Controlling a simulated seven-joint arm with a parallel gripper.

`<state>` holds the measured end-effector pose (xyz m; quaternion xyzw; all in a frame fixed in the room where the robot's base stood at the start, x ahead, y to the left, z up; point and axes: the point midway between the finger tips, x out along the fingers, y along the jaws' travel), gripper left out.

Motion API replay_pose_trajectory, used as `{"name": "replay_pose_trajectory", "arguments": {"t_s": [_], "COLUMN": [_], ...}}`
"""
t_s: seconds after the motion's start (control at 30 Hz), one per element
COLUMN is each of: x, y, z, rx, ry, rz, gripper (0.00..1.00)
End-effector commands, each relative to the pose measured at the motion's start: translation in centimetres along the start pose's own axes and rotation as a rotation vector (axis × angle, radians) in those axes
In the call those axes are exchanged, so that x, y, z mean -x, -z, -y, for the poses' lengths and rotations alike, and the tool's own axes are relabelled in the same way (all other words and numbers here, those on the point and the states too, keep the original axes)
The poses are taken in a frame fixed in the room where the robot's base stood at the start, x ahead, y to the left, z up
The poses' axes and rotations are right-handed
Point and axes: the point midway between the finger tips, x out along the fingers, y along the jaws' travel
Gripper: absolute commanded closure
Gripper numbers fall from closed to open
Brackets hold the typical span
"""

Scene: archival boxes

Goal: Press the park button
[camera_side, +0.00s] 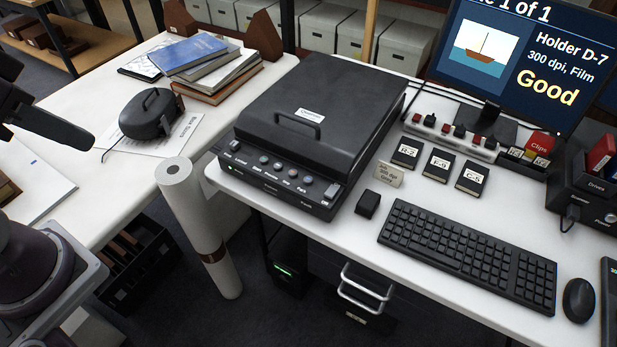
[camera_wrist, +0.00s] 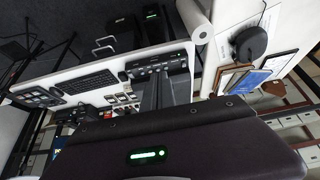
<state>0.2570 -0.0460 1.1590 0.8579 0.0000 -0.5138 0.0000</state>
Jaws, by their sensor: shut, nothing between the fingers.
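The black flatbed scanner (camera_side: 325,110) stands on the white desk with its lid closed, and a row of round buttons runs along its sloping front. The park button (camera_side: 307,181) appears to be the round one near the right end of that row, by the small power switch (camera_side: 331,190). Its label is small. In the wrist view the scanner's front (camera_wrist: 157,66) shows beyond my fingers, with its buttons too small to read. My gripper (camera_wrist: 166,80) is shut and empty. In the side view its dark end is at the far left, well away from the scanner.
A rolled white tube (camera_side: 203,230) stands before the gap between the desks. A small black block (camera_side: 367,204), sign (camera_side: 388,174) and keyboard (camera_side: 467,255) are right of the scanner. The monitor (camera_side: 515,60) reads "Good".

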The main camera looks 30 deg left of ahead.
Motion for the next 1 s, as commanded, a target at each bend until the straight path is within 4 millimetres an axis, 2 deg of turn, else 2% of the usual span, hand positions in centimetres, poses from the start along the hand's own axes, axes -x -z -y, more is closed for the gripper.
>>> {"name": "replay_pose_trajectory", "arguments": {"t_s": [0.37,0.47,0.57,0.67,0.8,0.87,1.0], "x": [0.0,-0.2,-1.4,-3.8,-8.2,-10.4,-16.1], "y": [0.0,0.6,3.2,7.2,12.6,14.6,18.2], "z": [0.0,0.1,0.3,0.3,-0.4,-0.9,-2.9], "rx": [0.0,-0.015,-0.077,-0.186,-0.362,-0.44,-0.621], "ry": [0.0,0.003,0.014,0.027,0.038,0.038,0.024], "rz": [0.0,-0.003,-0.017,-0.046,-0.099,-0.122,-0.178], "gripper": [1.0,1.0,1.0,1.0,1.0,1.0,1.0]}}
